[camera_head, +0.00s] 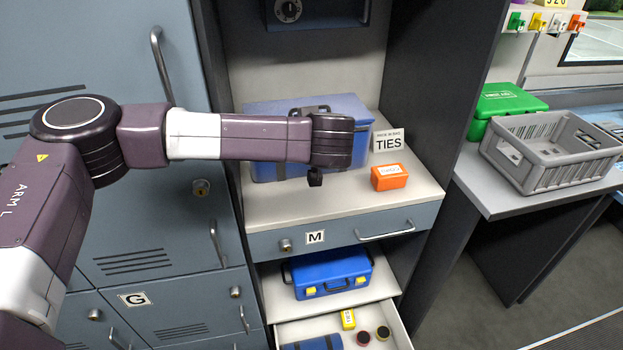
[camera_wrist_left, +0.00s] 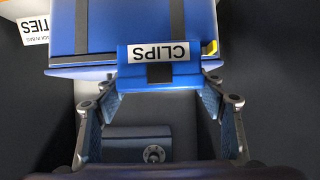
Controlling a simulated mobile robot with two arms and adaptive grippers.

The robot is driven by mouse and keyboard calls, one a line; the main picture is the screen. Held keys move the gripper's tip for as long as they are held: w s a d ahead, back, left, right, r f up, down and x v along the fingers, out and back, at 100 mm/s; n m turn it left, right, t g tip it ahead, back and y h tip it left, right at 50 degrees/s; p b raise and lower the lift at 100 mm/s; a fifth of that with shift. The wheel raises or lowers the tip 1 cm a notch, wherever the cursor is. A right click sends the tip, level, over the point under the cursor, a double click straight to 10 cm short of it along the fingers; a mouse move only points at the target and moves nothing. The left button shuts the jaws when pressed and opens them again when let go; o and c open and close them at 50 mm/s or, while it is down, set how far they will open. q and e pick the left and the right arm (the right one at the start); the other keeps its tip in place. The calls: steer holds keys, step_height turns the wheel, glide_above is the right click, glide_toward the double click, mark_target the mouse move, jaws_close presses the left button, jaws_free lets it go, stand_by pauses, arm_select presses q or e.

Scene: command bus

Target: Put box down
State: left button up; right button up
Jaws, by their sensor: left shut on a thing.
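A small blue box (camera_wrist_left: 135,78) with a white CLIPS label and a dark strip sits between the fingers of my left gripper (camera_wrist_left: 160,86) in the left wrist view. The gripper is shut on it. The label reads upside down there. Behind it is a larger blue case (camera_wrist_left: 120,28) with dark straps. In the head view my left wrist (camera_head: 333,140) is in front of that blue case (camera_head: 262,112), above the locker shelf (camera_head: 290,208). The CLIPS box is hidden there, so I cannot tell whether it touches anything. My right gripper is out of view.
A TIES card (camera_head: 388,141) and an orange box (camera_head: 389,177) stand right of my wrist. The shelf's front is clear. Below, a blue toolbox (camera_head: 330,275) sits above an open drawer (camera_head: 398,335). A grey crate (camera_head: 550,160) and green case (camera_head: 505,102) stand at right.

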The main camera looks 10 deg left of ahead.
arm_select(q)
step_height(320, 180, down, 15)
steer(key=p, duration=0.3)
steer(key=shift+f, duration=0.1)
steer(key=shift+f+b, duration=0.15)
steer(key=shift+b, duration=0.2)
steer(key=o, duration=1.2)
